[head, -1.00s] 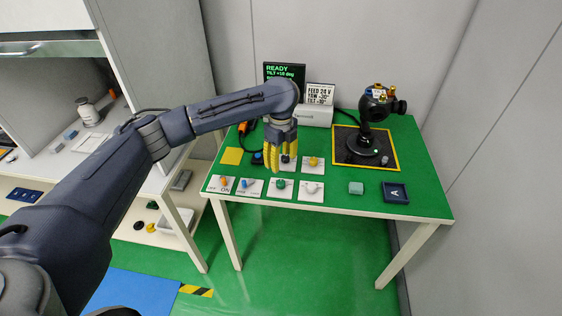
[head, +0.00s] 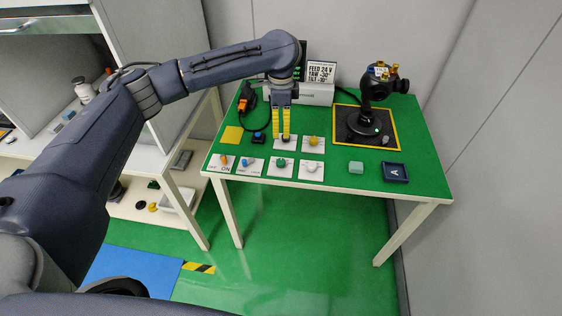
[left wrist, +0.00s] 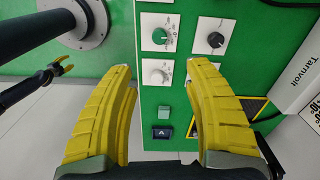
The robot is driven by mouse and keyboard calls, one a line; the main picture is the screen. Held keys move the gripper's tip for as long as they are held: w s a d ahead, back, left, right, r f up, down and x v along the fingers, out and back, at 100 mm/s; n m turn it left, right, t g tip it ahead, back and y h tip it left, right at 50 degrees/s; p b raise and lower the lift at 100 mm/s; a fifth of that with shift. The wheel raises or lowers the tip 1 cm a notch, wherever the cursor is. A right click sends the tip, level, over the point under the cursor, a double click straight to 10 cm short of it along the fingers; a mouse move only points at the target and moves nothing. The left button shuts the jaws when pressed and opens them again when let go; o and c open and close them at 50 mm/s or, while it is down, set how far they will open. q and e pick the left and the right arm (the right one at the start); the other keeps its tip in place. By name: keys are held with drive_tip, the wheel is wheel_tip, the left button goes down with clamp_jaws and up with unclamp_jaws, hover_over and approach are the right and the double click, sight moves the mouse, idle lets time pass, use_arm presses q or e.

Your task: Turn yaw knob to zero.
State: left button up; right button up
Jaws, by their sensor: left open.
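My left gripper (head: 283,136) points down at the plate of the black knob (head: 284,138); its fingers look close together from the head. In the left wrist view its fingers (left wrist: 160,68) are wide apart with nothing held. There the black knob (left wrist: 215,40) shows beyond the right finger's tip; contact cannot be told. The green knob (left wrist: 158,36) and white knob (left wrist: 157,77) also show. In the head view the yellow knob (head: 313,141) is right of the gripper. Knob labels are too small to read. A small yellow-tipped gripper (left wrist: 62,67), apparently my right one, shows at left.
A sign (head: 321,74) reads FEED 24 V, YAW -30°, TILT -10°. The screen behind is mostly hidden by my arm. A black gimbal camera (head: 378,100) stands on a yellow-edged pad. Orange (head: 224,158) and blue (head: 247,162) knobs sit front left.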

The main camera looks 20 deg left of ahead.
sight(281, 161)
use_arm(q)
drive_tip(key=shift+n, duration=0.6)
wheel_tip(281, 161, down, 17)
drive_tip(key=shift+f, duration=0.2)
drive_tip(key=shift+c, duration=0.5)
clamp_jaws()
